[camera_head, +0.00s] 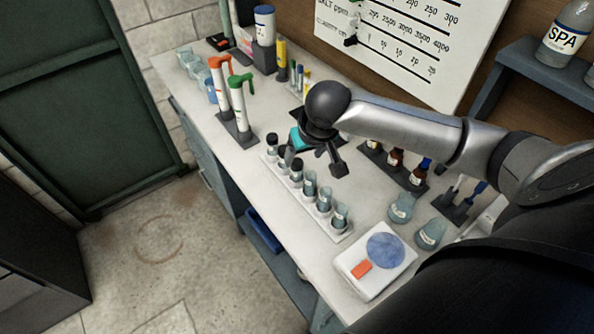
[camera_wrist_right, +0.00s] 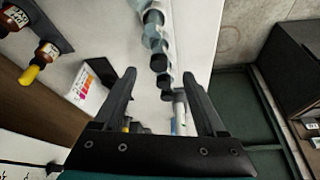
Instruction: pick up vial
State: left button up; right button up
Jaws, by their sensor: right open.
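A white rack (camera_head: 318,221) on the bench holds a row of several clear glass vials, some with black caps. One black-capped vial (camera_head: 296,171) stands beside my right gripper (camera_head: 315,166), and another capped vial (camera_head: 271,146) stands at the rack's far end. The near vials, such as the one at the near end (camera_head: 340,217), appear uncapped. My right gripper is open and empty above the rack. In the right wrist view, its spread fingers (camera_wrist_right: 158,76) frame black-capped vials (camera_wrist_right: 158,62) in line between and beyond the tips. My left gripper is not in view.
Two tall dispensers with orange (camera_head: 219,84) and green (camera_head: 241,99) tops stand at the left. A scale (camera_head: 351,263) and round flasks (camera_head: 401,208) stand near the front. A wall shelf (camera_head: 545,66) is at the upper right.

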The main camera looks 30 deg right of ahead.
aim_at(299, 167)
jog(key=x, duration=0.4)
jog(key=shift+w+f, duration=0.1)
jog(key=shift+f, duration=0.15)
jog(key=shift+w+f+b, duration=0.25)
jog(key=shift+f+b, duration=0.1)
jog(key=shift+f, duration=0.25)
jog(key=x, duration=0.3)
jog(key=shift+d+f, duration=0.1)
jog(key=shift+f, duration=0.1)
jog(key=shift+w+f+b, duration=0.3)
jog(key=shift+f, duration=0.3)
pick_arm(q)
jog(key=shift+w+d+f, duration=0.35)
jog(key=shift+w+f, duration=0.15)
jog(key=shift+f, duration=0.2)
pick_arm(e)
jog(key=shift+c, duration=0.6)
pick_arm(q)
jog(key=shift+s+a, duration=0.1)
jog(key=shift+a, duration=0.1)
pick_arm(e)
grip_shut()
